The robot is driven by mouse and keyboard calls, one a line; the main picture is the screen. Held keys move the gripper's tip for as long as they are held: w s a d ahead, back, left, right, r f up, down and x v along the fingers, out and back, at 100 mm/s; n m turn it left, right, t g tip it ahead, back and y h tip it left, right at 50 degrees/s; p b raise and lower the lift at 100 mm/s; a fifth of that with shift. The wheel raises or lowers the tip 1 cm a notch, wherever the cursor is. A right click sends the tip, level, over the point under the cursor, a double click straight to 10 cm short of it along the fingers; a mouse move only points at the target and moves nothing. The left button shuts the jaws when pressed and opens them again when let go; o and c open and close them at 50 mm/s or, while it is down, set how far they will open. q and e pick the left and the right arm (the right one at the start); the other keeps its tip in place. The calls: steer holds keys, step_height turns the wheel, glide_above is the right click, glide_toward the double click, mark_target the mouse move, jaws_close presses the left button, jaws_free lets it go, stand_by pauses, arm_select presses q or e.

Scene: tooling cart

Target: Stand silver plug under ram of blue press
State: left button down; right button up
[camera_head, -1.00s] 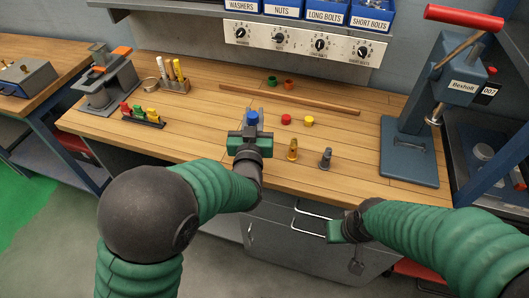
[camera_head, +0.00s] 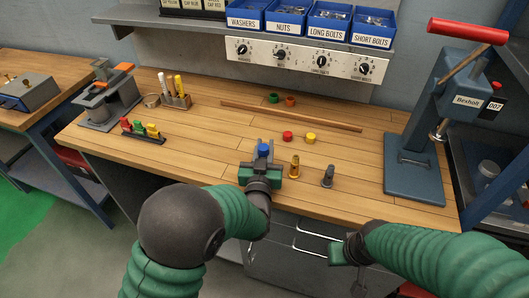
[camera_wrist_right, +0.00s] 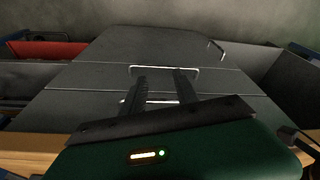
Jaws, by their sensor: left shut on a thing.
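The silver plug (camera_head: 328,176) stands upright on the wooden bench near its front edge, right of a brass plug (camera_head: 294,167). The blue press (camera_head: 414,170) stands at the right end of the bench, with its silver ram (camera_head: 438,132) above a bare base. My left gripper (camera_head: 263,153) is shut on a blue cap (camera_head: 263,149), left of the brass plug. My right gripper (camera_head: 342,252) is low in front of the bench drawers, apart from both plugs. In the right wrist view its fingers (camera_wrist_right: 161,86) are spread and empty.
Red (camera_head: 287,136) and yellow (camera_head: 310,137) caps sit behind the plugs. A rack of coloured pieces (camera_head: 143,131) is at left. The bench between the silver plug and press is clear.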

arm_select(q)
steer(key=shift+f, duration=0.45)
steer(key=shift+f, duration=0.2)
steer(key=c, duration=1.3)
jaws_free()
steer(key=shift+o, duration=0.2)
